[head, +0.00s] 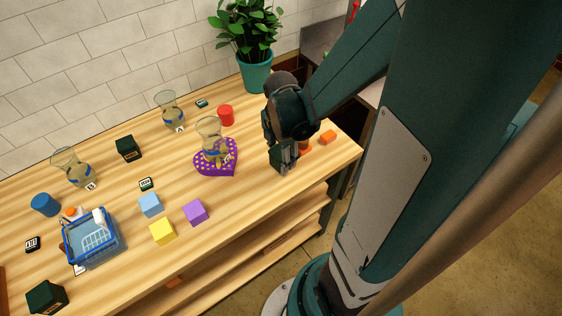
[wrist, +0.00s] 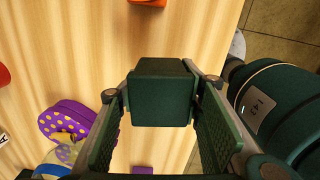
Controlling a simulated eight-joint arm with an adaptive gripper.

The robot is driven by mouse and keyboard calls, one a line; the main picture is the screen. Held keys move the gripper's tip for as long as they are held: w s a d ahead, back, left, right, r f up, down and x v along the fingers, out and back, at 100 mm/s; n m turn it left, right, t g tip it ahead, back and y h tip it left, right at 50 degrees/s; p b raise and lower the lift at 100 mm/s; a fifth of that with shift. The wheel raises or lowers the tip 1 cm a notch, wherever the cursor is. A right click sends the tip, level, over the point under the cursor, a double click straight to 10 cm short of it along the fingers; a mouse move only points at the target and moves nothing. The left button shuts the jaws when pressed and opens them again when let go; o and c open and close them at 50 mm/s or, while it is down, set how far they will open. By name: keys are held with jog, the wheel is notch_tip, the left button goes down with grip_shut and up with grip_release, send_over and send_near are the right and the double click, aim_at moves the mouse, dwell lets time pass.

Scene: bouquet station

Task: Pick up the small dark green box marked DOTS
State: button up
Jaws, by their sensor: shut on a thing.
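My gripper (head: 282,150) is shut on a small dark green box (head: 284,164) near the right part of the wooden table. In the wrist view the box (wrist: 161,92) sits between the two ribbed finger pads of my gripper (wrist: 162,112). Its visible faces there are plain; I cannot read a mark on it. I cannot tell whether its underside touches the table. Two other dark green boxes stand farther left, one at mid-table (head: 128,149) and one at the front left (head: 46,298), their labels too small to read.
A purple dotted heart (head: 203,168) with a glass vase on it stands just left of my gripper. Orange blocks (head: 328,137) lie to the right, near the table's edge. A red cylinder (head: 226,115) and a potted plant (head: 255,75) stand behind. Coloured cubes (head: 195,212) and a blue basket (head: 92,241) are left.

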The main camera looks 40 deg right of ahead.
jog(key=shift+r+p, duration=0.5)
jog(key=shift+r, duration=3)
